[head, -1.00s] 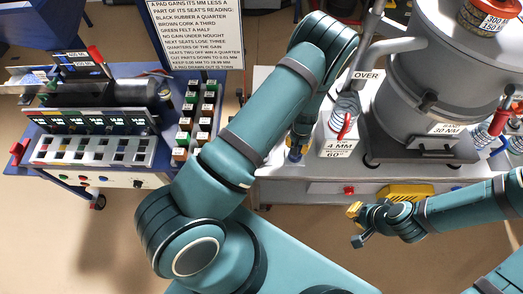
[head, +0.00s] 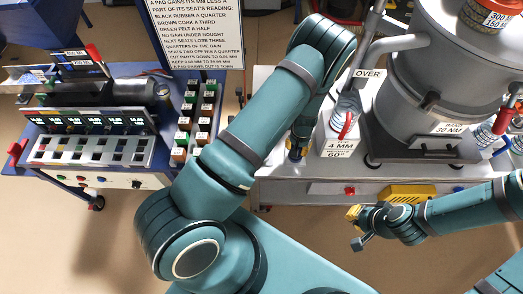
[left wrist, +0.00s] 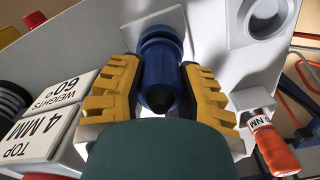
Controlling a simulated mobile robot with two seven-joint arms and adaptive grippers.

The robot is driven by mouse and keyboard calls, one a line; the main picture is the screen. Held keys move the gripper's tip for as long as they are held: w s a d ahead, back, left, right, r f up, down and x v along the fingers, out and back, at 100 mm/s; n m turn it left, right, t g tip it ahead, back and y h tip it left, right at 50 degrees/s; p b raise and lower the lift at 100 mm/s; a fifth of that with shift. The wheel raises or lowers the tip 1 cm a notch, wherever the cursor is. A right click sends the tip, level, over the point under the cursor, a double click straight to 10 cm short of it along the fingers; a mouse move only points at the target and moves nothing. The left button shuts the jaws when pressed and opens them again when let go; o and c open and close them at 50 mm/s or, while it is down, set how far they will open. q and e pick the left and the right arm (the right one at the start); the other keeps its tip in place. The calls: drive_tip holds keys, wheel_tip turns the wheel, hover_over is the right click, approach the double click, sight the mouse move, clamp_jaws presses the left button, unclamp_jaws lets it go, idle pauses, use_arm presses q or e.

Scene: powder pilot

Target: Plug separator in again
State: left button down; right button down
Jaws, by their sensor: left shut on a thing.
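The separator is the large grey vessel (head: 450,70) on a dark base on the right-hand bench. A blue plug (left wrist: 160,70) with a dark tip stands between the yellow fingers of my left gripper (left wrist: 160,95) in the left wrist view. The gripper is shut on the plug. The plug's far end meets a pale housing, and I cannot tell how deep it sits. In the head view my left gripper (head: 296,150) is small at the bench's left end, beside the "4 MM" label. My right gripper (head: 357,227) is in front of the bench, its fingers apart and empty.
A red-handled spring unit (head: 346,122) stands close right of my left gripper. An orange-red part (left wrist: 272,145) is near it in the wrist view. A yellow box (head: 407,194) is on the bench front. A blue cart (head: 60,165) with pads stands left.

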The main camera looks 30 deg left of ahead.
use_arm(q)
drive_tip(key=shift+f+b, duration=0.45)
drive_tip(key=shift+f, duration=0.15)
drive_tip(key=c, duration=0.6)
unclamp_jaws()
drive_tip(key=c, duration=0.3)
drive_tip(key=shift+r, duration=0.15)
drive_tip(key=shift+r+p, duration=2.45)
drive_tip(key=shift+r, duration=1)
